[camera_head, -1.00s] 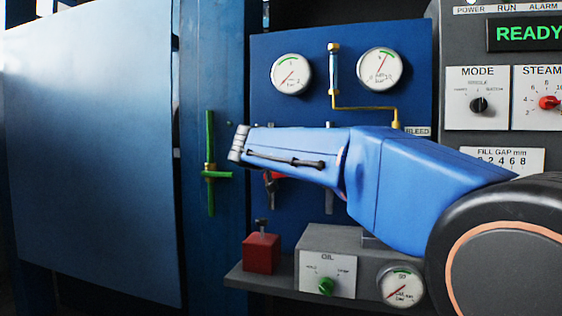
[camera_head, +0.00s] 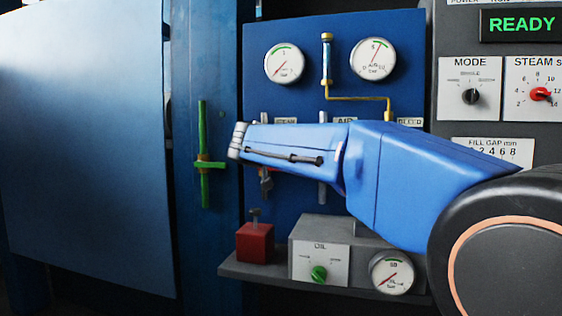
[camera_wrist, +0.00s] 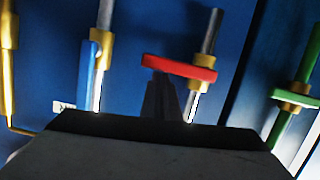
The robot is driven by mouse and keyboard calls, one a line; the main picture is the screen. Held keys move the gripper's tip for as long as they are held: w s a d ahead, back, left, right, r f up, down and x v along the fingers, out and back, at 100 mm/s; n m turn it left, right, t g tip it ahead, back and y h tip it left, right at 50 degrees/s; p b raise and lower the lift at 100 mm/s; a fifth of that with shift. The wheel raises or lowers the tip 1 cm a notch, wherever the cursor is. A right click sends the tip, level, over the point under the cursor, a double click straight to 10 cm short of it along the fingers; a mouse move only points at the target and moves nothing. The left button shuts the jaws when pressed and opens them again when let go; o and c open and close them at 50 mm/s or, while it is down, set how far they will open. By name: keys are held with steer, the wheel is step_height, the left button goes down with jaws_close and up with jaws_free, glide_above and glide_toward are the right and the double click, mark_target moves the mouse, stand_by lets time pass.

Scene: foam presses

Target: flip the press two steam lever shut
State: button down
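In the wrist view the steam lever's red handle (camera_wrist: 180,67) lies across its grey pipe (camera_wrist: 204,50) at a brass valve body, sticking out mostly to the left. My gripper (camera_wrist: 158,82) points at it, its dark fingers close together with their tips just below the red handle; I cannot tell whether they touch. Nothing shows between the fingers. The steam pipe's lower part (camera_head: 265,183) shows under the arm, below the STEAM label (camera_head: 286,121).
A blue-handled lever (camera_wrist: 87,70) lies along the neighbouring pipe. A green lever (camera_head: 203,164) crosses its pipe at the left and also shows in the wrist view (camera_wrist: 296,98). A red block (camera_head: 255,243) and the oil box (camera_head: 305,230) sit on a shelf below.

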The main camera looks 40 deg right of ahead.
steer(key=shift+f, duration=0.15)
steer(key=s+a+r, duration=0.6)
steer(key=a, duration=0.1)
steer(key=shift+a+r, duration=0.3)
steer(key=shift+r, duration=0.05)
stand_by(0.7)
steer(key=s+a+f+n+g+y, duration=0.1)
steer(key=s+a+f+n+y, duration=0.2)
steer(key=s+f, duration=0.5)
steer(key=s+a+f+n+g+y, duration=0.2)
steer(key=s+a+f+y, duration=0.3)
steer(key=f, duration=1.7)
steer(key=s+a+f+n+g+y, duration=0.1)
steer(key=s+a+f+n+y, duration=0.3)
steer(key=s+a+f, duration=0.5)
step_height(320, 180, down, 6)
steer(key=shift+s+f+n, duration=0.15)
steer(key=shift+s+n, duration=0.15)
steer(key=shift+s, duration=0.6)
